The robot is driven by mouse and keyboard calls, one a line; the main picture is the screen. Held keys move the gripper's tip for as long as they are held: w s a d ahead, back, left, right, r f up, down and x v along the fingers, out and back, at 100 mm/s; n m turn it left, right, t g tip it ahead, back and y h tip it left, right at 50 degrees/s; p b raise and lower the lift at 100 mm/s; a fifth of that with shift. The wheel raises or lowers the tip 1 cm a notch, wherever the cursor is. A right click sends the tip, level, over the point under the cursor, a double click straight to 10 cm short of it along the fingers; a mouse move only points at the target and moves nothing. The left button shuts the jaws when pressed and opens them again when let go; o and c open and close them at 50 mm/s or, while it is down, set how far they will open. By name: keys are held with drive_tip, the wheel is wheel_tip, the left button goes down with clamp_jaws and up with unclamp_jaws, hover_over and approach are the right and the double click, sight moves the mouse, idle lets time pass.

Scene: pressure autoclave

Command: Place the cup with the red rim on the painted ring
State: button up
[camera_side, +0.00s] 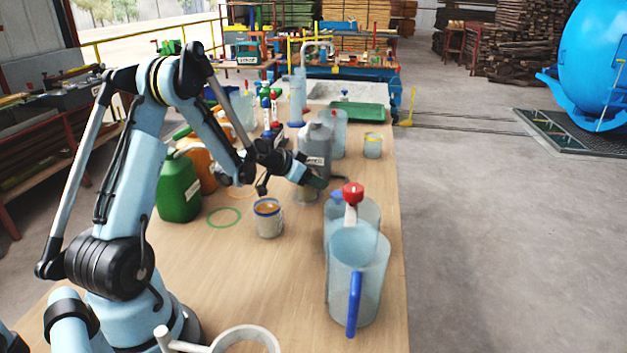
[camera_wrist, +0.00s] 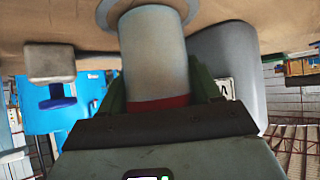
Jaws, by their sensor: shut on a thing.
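The cup with the red rim (camera_wrist: 153,50) stands between the green fingers of my gripper (camera_wrist: 157,92) in the wrist view, which looks upside down. Its red rim is close to the gripper body. A pale grey-blue disc or ring shows at the cup's far end; I cannot tell which. In the side view my gripper (camera_side: 314,182) is shut on this cup (camera_side: 307,195), low over the table, and its rim is mostly hidden. A green painted ring (camera_side: 208,218) lies bare on the table left of it. A pale orange ring (camera_side: 238,182) lies behind that, partly covered by my arm.
A blue-rimmed cup (camera_side: 269,222) stands just front-left of my gripper. A grey jug (camera_side: 316,145) stands close behind it. Clear pitchers (camera_side: 358,275) stand front right. A green canister (camera_side: 179,188) is at left, a yellow-rimmed cup (camera_side: 373,147) at back right.

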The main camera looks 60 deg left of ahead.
drive_tip(key=shift+f, duration=0.15)
drive_tip(key=o, duration=1.1)
drive_tip(key=shift+r, duration=0.2)
drive_tip(key=v, duration=1.2)
